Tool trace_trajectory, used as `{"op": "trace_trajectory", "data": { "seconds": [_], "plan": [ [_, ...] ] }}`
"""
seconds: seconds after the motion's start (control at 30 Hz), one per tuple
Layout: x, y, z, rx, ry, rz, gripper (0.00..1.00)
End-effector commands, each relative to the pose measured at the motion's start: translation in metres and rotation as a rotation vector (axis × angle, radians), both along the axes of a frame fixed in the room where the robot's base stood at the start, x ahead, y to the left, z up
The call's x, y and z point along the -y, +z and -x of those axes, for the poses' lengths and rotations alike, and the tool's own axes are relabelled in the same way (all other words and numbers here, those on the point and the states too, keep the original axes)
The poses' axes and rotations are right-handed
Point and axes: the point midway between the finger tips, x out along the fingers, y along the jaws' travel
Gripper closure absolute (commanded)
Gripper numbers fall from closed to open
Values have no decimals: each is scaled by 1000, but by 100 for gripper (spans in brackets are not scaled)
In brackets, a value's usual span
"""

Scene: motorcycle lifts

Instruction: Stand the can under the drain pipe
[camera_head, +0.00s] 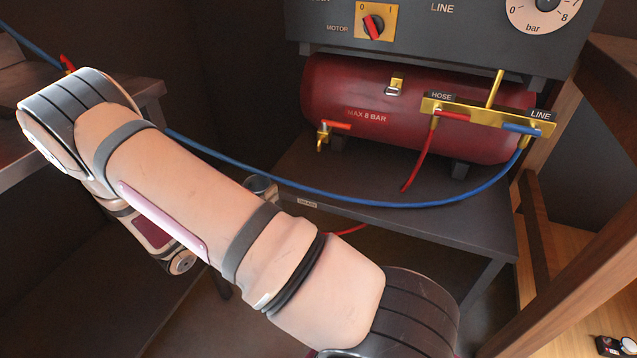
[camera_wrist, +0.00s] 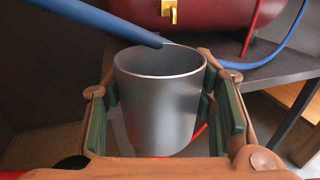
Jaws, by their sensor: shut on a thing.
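My gripper (camera_wrist: 165,105) is shut on a grey metal can (camera_wrist: 157,105), with a green-padded finger on each side of it. The can is upright with its open rim up, and it looks empty. In the head view part of the can (camera_head: 262,189) shows behind my arm, beside the shelf's front edge; the arm hides most of my gripper. The drain tap (camera_head: 322,137), brass with a red handle, is at the lower left of the red tank, up and right of the can. A brass fitting (camera_wrist: 168,12) shows beyond the can in the wrist view; I cannot tell surely that it is the tap.
The red tank (camera_head: 400,105) stands over a dark shelf (camera_head: 420,215) with a DRAIN label. A red hose (camera_head: 420,160) hangs down. A bench (camera_head: 30,125) is at left.

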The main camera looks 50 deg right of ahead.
Motion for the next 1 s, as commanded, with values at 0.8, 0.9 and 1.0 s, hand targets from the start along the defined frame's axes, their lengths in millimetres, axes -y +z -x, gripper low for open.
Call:
{"op": "trace_trajectory", "data": {
  "seconds": [0.8, 0.9, 1.0],
  "plan": [
    [151, -22, 13, 0, -107, -9, 83],
    [161, -21, 13, 0, -105, -9, 83],
    [166, -21, 13, 0, -103, -9, 83]
  ]
}}
